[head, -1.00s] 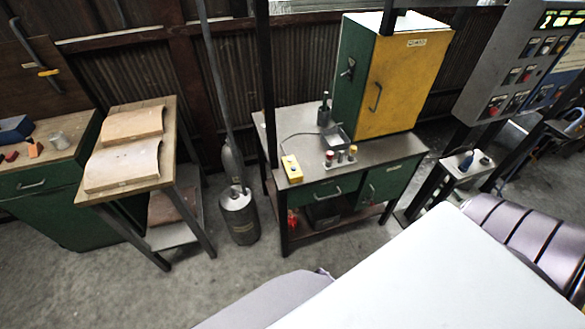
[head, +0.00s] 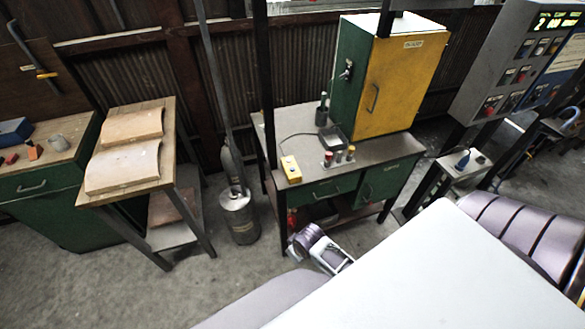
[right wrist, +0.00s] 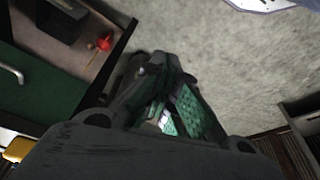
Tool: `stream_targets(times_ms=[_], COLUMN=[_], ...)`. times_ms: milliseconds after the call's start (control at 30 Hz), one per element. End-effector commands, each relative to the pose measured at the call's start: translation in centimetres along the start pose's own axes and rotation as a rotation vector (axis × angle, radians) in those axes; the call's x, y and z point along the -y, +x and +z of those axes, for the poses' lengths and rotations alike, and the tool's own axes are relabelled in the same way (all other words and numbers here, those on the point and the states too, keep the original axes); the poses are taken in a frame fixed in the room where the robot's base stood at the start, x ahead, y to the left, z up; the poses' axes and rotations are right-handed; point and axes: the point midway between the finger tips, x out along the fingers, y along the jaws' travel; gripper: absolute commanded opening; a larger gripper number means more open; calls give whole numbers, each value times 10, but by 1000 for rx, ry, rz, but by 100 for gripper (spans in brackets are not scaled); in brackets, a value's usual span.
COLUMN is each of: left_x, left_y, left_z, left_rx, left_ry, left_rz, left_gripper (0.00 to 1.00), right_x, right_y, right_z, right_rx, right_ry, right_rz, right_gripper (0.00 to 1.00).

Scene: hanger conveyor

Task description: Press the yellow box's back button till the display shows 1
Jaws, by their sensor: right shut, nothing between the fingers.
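The small yellow box (head: 291,169) lies on the front left corner of the grey workbench top (head: 350,165) in the head view. Dark marks show on its top, too small to tell its buttons apart. A yellow piece, probably this box, shows at the lower left edge of the right wrist view (right wrist: 18,149). My right gripper (right wrist: 165,112) is shut and empty in the right wrist view, over the floor beside the bench. It is apart from the yellow box. A lit green display (head: 557,20) tops the control panel; its digits are hard to read. My left gripper is out of view.
A green and yellow cabinet (head: 395,75) stands on the bench. A small post set (head: 338,157) is right of the yellow box. A red item (right wrist: 105,42) sits on the bench's lower shelf. A grey canister (head: 239,215) stands left on the floor.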

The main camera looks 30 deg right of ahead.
Motion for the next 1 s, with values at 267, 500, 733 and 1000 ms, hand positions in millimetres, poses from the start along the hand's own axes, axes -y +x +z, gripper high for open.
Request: stream_targets(times_ms=[267, 500, 733, 1000], left_x=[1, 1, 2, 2], left_y=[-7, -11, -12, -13], left_z=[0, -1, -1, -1], left_rx=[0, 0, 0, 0], left_ry=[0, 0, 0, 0], left_rz=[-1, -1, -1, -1], left_gripper=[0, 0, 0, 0], right_x=[-9, -23, -45, -83], right_y=[-63, -87, -90, -91], right_z=[-53, -103, -144, -192], right_rx=[-69, -134, -183, -239], right_ry=[19, 56, 112, 208], right_rz=[-38, -103, -156, -207], right_gripper=[0, 0, 0, 0])
